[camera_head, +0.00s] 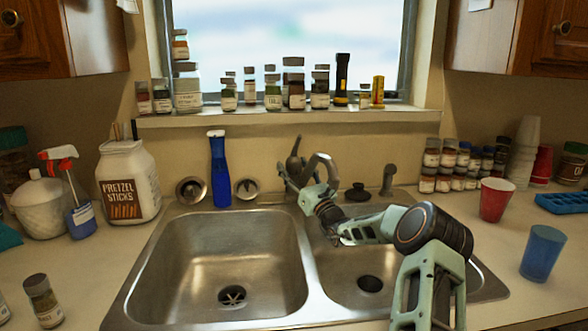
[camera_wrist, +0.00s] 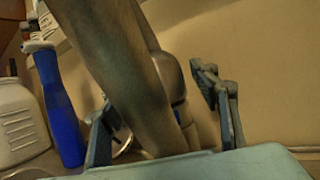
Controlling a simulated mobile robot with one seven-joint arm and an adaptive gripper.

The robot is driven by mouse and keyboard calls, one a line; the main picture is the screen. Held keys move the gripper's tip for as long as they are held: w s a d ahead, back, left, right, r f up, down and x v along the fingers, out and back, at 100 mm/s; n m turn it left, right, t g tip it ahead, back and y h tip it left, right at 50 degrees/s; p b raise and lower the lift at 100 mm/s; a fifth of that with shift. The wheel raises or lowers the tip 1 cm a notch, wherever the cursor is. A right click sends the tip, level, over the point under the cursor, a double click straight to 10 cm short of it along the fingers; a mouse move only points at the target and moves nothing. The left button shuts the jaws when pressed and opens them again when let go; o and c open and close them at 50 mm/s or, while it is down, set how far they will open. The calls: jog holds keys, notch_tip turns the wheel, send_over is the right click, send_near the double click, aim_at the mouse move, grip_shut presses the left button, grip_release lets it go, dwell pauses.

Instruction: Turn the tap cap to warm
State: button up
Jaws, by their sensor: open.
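The metal tap stands behind the double sink, with its dark cap and lever (camera_head: 296,146) upright at the back and its curved spout (camera_head: 325,160) to the right. My gripper (camera_head: 289,177) is open at the tap, low in front of the cap. In the wrist view, the spout (camera_wrist: 110,65) crosses close to the camera, and a rounded part of the tap (camera_wrist: 174,85) shows behind it. My open fingers (camera_wrist: 155,105) stand on either side of these. The spout and my arm hide part of the tap body; I cannot tell whether a finger touches it.
A blue bottle (camera_head: 220,170) stands left of the tap, also in the wrist view (camera_wrist: 58,105). A side sprayer (camera_head: 388,180) and a dark stopper (camera_head: 357,192) sit to its right. Jars line the windowsill (camera_head: 290,116). The left basin (camera_head: 220,255) is empty.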

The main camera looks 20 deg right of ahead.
jog(key=c, duration=1.2)
jog(key=shift+a+m+h+p, duration=0.1)
jog(key=shift+m+h+p, duration=0.2)
jog(key=shift+m+h, duration=0.75)
jog(key=shift+h, duration=1.15)
jog(key=o, duration=1.2)
jog(key=shift+y, duration=0.4)
